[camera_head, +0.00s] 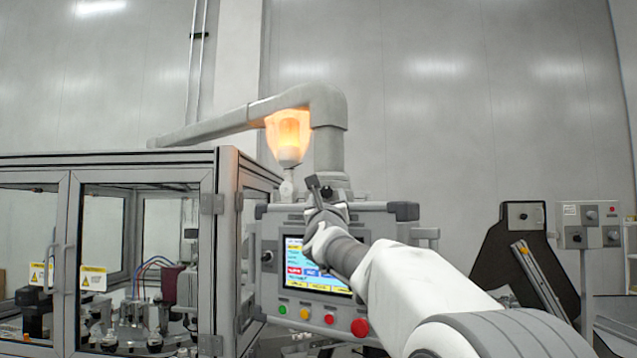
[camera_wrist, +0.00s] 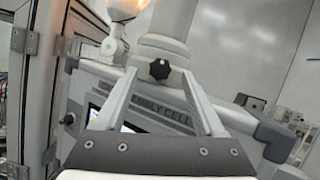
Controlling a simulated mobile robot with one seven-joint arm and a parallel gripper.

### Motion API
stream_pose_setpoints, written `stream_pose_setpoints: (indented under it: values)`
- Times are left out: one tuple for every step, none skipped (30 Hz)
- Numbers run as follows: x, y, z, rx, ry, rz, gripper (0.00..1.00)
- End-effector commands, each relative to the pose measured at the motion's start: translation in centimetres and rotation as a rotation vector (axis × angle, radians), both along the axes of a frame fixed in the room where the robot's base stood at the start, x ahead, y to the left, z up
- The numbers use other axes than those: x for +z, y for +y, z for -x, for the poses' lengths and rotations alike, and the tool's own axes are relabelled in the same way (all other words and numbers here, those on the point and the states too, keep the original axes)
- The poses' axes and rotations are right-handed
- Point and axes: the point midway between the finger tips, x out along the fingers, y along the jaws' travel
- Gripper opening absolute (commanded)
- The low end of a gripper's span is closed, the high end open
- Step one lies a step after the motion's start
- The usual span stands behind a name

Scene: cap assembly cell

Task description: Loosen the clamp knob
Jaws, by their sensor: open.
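The clamp knob (camera_wrist: 159,69), black and lobed, sits on the front of the grey support-arm post (camera_wrist: 165,48) just above the operator panel (camera_wrist: 215,110). My gripper (camera_wrist: 158,75) is open, with one finger on each side of the knob in the wrist view. No contact between fingers and knob shows, and I cannot tell the depth gap. In the head view my gripper (camera_head: 324,196) is in front of the panel's top edge, at the foot of the post (camera_head: 328,150). A small dark part of the knob (camera_head: 327,191) shows behind the fingers there.
The panel (camera_head: 375,215) has a lit screen and coloured buttons below it, partly behind my arm. A framed glass enclosure (camera_head: 228,240) stands at the left. A dark stand (camera_head: 515,255) is at the right.

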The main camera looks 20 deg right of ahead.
Motion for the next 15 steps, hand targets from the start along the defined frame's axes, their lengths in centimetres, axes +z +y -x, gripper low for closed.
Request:
stream_pose_setpoints:
  values:
    - [0.6,-0.2,-0.5,0.000,0.001,0.000,0.71]
    - [0.7,-0.2,-0.7,0.000,0.001,0.000,0.71]
    - [0.7,-0.3,-1.0,0.000,0.001,-0.002,0.71]
    - [0.8,-0.4,-1.1,0.000,0.001,-0.001,0.71]
    - [0.8,-0.5,-1.3,0.000,0.001,-0.001,0.71]
    - [0.9,-0.5,-1.4,0.000,0.000,-0.001,0.71]
    - [0.9,-0.5,-1.5,0.001,0.000,0.000,0.71]
    - [0.9,-0.6,-1.6,0.001,0.000,0.000,0.71]
    - [0.9,-0.6,-1.7,0.001,0.000,0.000,0.71]
    - [0.9,-0.6,-1.8,0.001,0.000,0.000,0.71]
    - [0.8,-0.7,-1.8,0.001,0.000,0.000,0.71]
    - [0.8,-0.7,-1.9,0.001,0.000,0.000,0.71]
    - [0.8,-0.7,-1.9,0.001,0.000,0.000,0.71]
    - [0.8,-0.7,-1.9,0.001,0.000,0.000,0.71]
    - [0.8,-0.7,-1.9,0.000,0.000,0.000,0.71]
